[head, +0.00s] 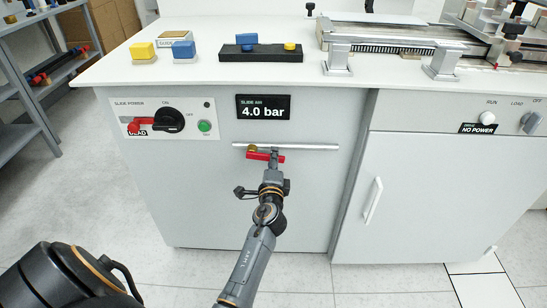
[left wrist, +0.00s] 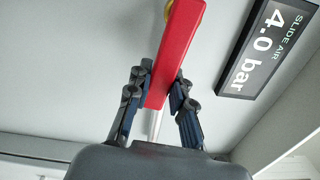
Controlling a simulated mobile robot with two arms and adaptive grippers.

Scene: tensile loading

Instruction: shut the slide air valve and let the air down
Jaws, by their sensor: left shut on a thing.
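The slide air valve's red lever (head: 264,157) is on the front of the grey cabinet, just below the silver air pipe (head: 312,147) and roughly in line with it. My left gripper (head: 268,164) is at the lever. In the left wrist view, its two fingers (left wrist: 158,88) are shut on the red lever (left wrist: 175,52), one on each side. The brass valve body (head: 251,148) is partly hidden. The slide air display (head: 263,107) reads 4.0 bar; it also shows in the left wrist view (left wrist: 266,50). My right gripper is not in view.
The slide power panel (head: 165,119), with a black switch, red tag piece and green button, is left of the display. The white bench top (head: 215,75) overhangs above. A cabinet door handle (head: 373,200) stands out at right. Free floor lies in front.

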